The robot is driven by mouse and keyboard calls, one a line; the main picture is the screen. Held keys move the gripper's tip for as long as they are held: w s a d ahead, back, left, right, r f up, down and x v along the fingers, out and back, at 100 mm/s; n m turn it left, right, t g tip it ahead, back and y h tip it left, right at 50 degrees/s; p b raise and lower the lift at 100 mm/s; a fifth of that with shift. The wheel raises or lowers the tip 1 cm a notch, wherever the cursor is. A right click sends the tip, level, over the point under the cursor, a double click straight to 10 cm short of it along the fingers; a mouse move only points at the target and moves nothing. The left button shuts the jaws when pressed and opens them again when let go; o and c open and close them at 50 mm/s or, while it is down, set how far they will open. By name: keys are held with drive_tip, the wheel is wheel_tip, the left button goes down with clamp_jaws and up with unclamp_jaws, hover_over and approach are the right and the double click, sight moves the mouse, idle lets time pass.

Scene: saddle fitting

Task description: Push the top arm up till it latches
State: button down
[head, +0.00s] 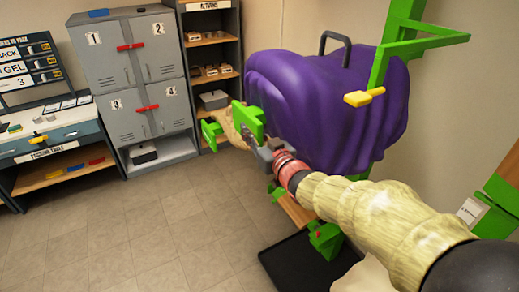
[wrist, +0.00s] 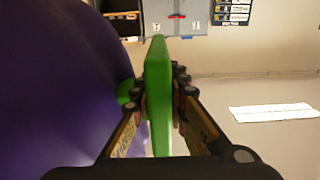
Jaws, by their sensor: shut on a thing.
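A large purple draped form (head: 325,105) hangs on a green stand, with a dark handle on top. My gripper (head: 255,142) is at the left side of the purple form, shut on a green plate (head: 247,121). In the wrist view the green plate (wrist: 158,80) stands between the two fingers of my gripper (wrist: 160,95), with the purple form (wrist: 60,90) close on the left. I cannot tell which green part is the top arm.
Grey lockers (head: 130,75) and a dark shelf unit (head: 212,55) stand at the back. A packing table (head: 50,145) is at the left. A black mat (head: 300,268) lies below the stand. The tiled floor (head: 150,225) at the left is clear.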

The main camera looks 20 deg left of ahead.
wheel_tip(320, 180, up, 35)
drive_tip(key=p, duration=1.9)
drive_tip(key=shift+r, duration=0.15)
drive_tip(key=c, duration=1.8)
unclamp_jaws()
drive_tip(key=shift+s, duration=0.1)
drive_tip(key=shift+o, duration=0.2)
drive_tip(key=shift+f, duration=0.2)
drive_tip(key=v, duration=1.1)
drive_tip(key=shift+s+d+f, duration=0.2)
drive_tip(key=shift+d+f, duration=0.05)
drive_tip(key=shift+f, duration=0.1)
